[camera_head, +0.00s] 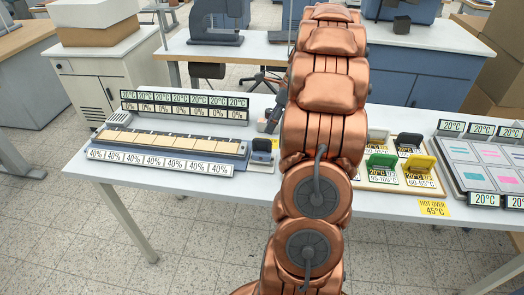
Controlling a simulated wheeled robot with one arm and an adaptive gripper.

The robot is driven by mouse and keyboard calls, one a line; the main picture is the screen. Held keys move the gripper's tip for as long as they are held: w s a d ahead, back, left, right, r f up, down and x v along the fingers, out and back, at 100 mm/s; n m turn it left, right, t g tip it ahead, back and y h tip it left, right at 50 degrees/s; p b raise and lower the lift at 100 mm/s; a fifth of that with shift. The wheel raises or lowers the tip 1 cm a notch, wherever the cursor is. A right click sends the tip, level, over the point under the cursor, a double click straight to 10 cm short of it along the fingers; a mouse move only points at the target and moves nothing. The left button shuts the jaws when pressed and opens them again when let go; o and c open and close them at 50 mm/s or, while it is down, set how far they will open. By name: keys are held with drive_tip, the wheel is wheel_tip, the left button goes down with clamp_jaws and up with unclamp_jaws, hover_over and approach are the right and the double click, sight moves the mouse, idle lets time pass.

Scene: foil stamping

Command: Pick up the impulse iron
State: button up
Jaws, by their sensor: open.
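No object is marked as the impulse iron, and I cannot tell for sure which it is. A small dark block (262,145) stands at the right end of the long heated bar, partly next to my arm. A dark slanted piece (276,113) shows just left of my arm; I cannot tell whether it is a tool or part of my gripper. My copper-coloured arm rises through the middle of the view and covers the table behind it. My gripper cannot be made out; it is apparently hidden behind the arm.
The long bar (165,139) with several 40% labels lies on the white table (215,188). Right of my arm are green (382,160), yellow (420,161) and black (409,140) upright pieces with temperature labels. A grey panel (452,158) of coloured cards lies far right. A yellow "HOT OVER 45°C" sign (434,208) is at the front edge.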

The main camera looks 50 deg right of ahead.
sight(263, 141)
drive_tip(key=shift+p+x, duration=1.3)
drive_tip(key=shift+x, duration=2.15)
drive_tip(key=shift+s+a, duration=0.15)
clamp_jaws()
